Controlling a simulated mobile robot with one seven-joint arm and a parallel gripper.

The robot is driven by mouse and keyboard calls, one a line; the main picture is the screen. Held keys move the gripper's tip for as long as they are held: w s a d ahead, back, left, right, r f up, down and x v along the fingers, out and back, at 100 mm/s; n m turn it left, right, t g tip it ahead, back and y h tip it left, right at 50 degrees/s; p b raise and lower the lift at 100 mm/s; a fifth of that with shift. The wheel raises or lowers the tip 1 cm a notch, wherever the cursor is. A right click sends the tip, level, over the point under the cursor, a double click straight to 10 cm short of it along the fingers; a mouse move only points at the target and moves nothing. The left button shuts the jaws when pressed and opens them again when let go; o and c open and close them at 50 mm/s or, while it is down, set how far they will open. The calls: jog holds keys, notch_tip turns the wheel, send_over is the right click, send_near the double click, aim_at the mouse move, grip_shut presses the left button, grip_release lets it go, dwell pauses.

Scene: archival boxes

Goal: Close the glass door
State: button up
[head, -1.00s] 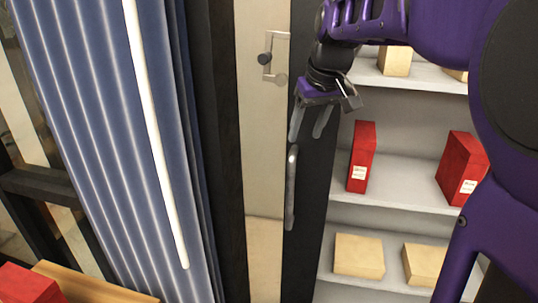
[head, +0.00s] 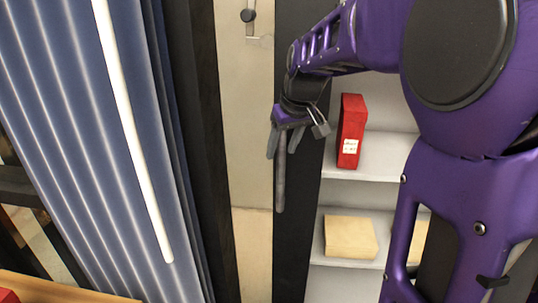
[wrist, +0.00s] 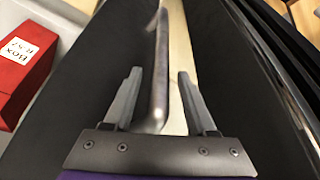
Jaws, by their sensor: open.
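The glass door shows in the head view as a tall dark frame (head: 290,245) with a pale pane (head: 250,150) to its left. A vertical metal bar handle (head: 281,180) is on the dark frame. My gripper (head: 284,150) is at the upper part of this handle. In the wrist view the handle (wrist: 160,75) runs between the two open fingers of my gripper (wrist: 158,95), with clear space on both sides. The fingers are not closed on it. The upper end of the handle is hidden behind my gripper in the head view.
Right of the frame are grey shelves (head: 375,155) with a red box (head: 351,130) and a tan box (head: 349,237). A blue ribbed curtain (head: 60,130) with a white rod (head: 130,130) stands at the left. A wooden edge (head: 60,290) is at the lower left.

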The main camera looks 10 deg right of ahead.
jog(key=shift+w+a+f+b, duration=0.1)
jog(key=shift+w+f+b, duration=0.2)
jog(key=shift+f, duration=0.35)
jog(key=shift+s, duration=0.1)
jog(key=shift+c, duration=0.2)
grip_shut()
dwell(0.8)
